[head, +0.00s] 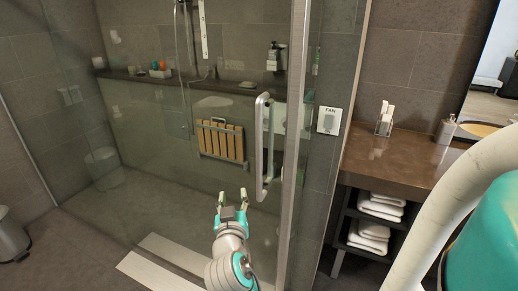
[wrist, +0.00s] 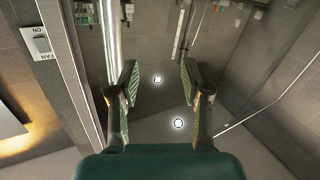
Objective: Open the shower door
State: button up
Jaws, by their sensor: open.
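The glass shower door (head: 215,90) fills the left and middle of the head view, and the shower floor and wall show through it. I see no clear gap at its edge. Its tall metal handle (head: 264,150) stands upright beside the metal edge strip (head: 296,90). My gripper (head: 232,196) is low and left of the handle, apart from it in the picture. In the wrist view my gripper (wrist: 160,85) has its two fingers wide apart with nothing between them. I cannot clearly pick out the handle there.
A vanity counter (head: 400,153) with a soap dispenser (head: 446,128) and folded towels (head: 375,230) below stands right. A fan switch (head: 329,120) is on the wall. A bin (head: 10,238) stands far left. A wooden slatted seat (head: 220,142) is behind the glass.

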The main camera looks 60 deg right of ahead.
aim_at(258, 147)
jog(key=s+d+r+m+g+h, duration=0.2)
jog(key=d+r+m+g, duration=0.3)
jog(key=r, duration=0.3)
jog(key=shift+t, duration=0.3)
jog(key=x, duration=1.1)
jog(key=shift+s+d+r, duration=0.15)
jog(key=shift+d+r, duration=0.15)
jog(key=shift+r, duration=0.05)
grip_shut()
